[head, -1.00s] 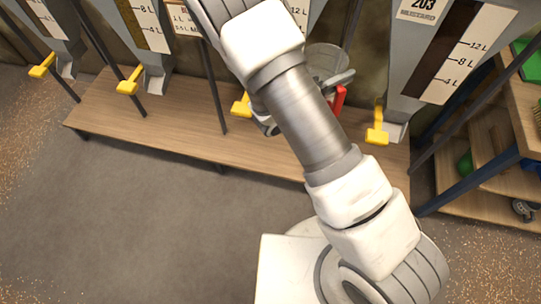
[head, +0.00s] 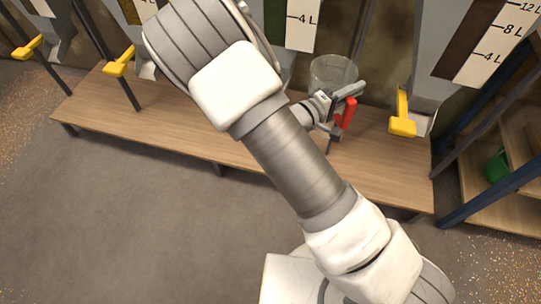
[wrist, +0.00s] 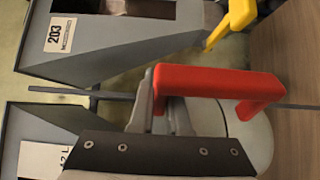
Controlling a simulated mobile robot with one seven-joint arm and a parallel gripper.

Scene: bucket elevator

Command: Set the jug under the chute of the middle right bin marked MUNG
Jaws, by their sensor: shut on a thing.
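The clear jug (head: 333,74) with a red handle (head: 346,112) is over the wooden bench, between the partly hidden middle right bin (head: 294,24) and the far right bin. I cannot tell whether it touches the bench. My gripper (head: 343,98) is shut on the jug's handle. In the wrist view, the red handle (wrist: 215,82) runs across my gripper (wrist: 170,112), and part of the jug body (wrist: 252,140) shows behind it. My arm hides the middle right bin's chute and lever. No MUNG label is readable.
The far right bin has a yellow lever (head: 402,117); its label reads 203 (wrist: 61,34) in the wrist view. More levers (head: 120,61) stand at left. Thin dark posts rise along the bench (head: 170,118). A shelf (head: 495,190) stands at right. The floor in front is clear.

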